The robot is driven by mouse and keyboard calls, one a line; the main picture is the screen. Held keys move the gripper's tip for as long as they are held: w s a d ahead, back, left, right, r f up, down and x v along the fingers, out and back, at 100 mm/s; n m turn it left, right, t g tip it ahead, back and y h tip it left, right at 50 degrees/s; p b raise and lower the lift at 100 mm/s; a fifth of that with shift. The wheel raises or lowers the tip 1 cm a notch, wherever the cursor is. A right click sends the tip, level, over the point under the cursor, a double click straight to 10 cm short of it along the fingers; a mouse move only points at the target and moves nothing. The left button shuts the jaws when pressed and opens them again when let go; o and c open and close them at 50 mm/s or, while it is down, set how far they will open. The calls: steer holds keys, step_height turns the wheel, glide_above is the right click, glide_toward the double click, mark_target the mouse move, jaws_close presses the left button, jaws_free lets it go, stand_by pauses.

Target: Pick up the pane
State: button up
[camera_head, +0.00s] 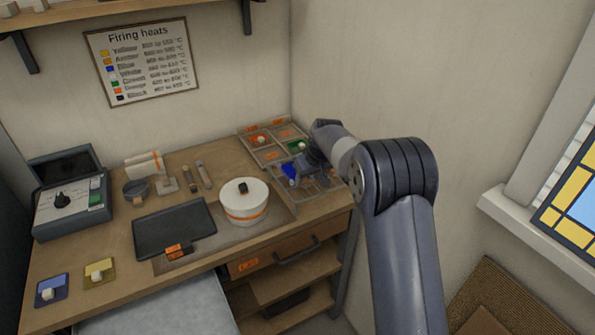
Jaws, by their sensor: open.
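Several small coloured panes with pale knobs are in view. A blue pane (52,290) and a yellow pane (100,272) lie at the bench's front left. In the divided tray (243,134) at the back right are an orange pane (260,138) and a green pane (296,146). My gripper (304,178) is open, low over the tray's nearer part. A bright blue piece (289,171) shows just left of it; its outline is partly hidden by my gripper, and I cannot tell whether they touch.
A white round kiln (244,205) stands left of the tray. A dark flat plate (174,230) lies in front of the bench's middle, and a control box (72,205) stands at the left. A wall is close behind the tray.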

steer(key=shift+x, duration=1.05)
steer(key=shift+r, duration=0.1)
jaws_close()
step_height(320, 180, up, 13)
steer(key=p, duration=0.1)
steer(key=shift+p, duration=0.4)
